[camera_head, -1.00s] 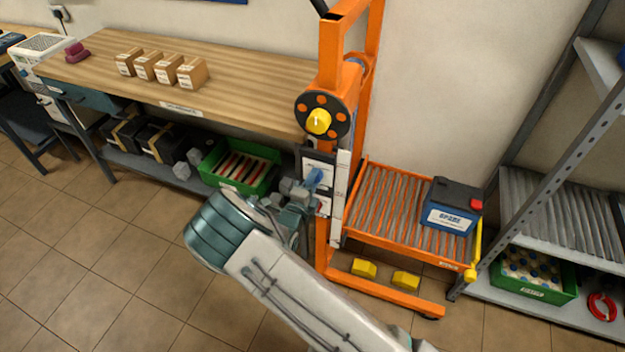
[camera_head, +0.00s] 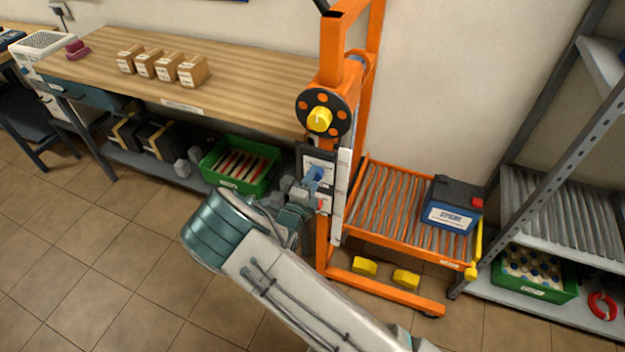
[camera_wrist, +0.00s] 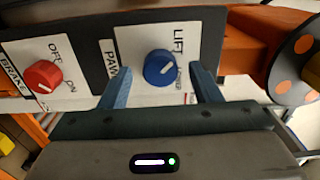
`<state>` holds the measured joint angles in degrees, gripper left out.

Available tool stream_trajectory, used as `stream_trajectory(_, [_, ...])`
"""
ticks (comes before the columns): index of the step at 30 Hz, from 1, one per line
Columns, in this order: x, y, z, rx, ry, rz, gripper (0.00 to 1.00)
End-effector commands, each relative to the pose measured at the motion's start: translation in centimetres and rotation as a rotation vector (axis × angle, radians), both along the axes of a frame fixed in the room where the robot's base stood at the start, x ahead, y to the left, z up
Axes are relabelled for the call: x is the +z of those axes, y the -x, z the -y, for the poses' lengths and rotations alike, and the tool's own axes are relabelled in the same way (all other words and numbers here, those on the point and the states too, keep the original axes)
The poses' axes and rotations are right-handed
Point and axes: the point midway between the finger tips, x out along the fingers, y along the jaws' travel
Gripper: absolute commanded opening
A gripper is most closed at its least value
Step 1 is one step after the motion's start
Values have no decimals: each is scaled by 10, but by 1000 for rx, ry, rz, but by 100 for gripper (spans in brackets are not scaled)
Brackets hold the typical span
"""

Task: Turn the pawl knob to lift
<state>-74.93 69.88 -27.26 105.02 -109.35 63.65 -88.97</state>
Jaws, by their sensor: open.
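The blue pawl knob (camera_wrist: 159,68) sits on a white plate lettered "LIFT" on the dark panel (camera_wrist: 97,85). Its white pointer line slants up and to the right in the wrist view, and part of a second label is cut off beside it. My gripper (camera_wrist: 160,88) is open, with one finger on each side of the knob and a visible gap to it. In the head view my gripper (camera_head: 306,189) is at the panel on the orange lift's post, with the blue knob (camera_head: 315,174) just by it.
A red brake knob (camera_wrist: 43,76), marked OFF and ON, is left of the pawl knob. The orange lift (camera_head: 326,225) carries a roller deck with a blue battery (camera_head: 452,206). A winch wheel with a yellow hub (camera_head: 319,119) is above the panel. A wooden bench (camera_head: 240,85) stands at left.

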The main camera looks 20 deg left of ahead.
Motion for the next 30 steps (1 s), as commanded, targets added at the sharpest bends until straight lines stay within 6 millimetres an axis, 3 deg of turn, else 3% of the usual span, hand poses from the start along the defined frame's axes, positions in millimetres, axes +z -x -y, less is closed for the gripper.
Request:
stream_trajectory(16, [-2,112,-11,7,0,-2,57])
stream_trajectory(22, [-1,129,-12,5,1,-1,57])
stream_trajectory(30, [0,131,-12,4,1,-1,57])
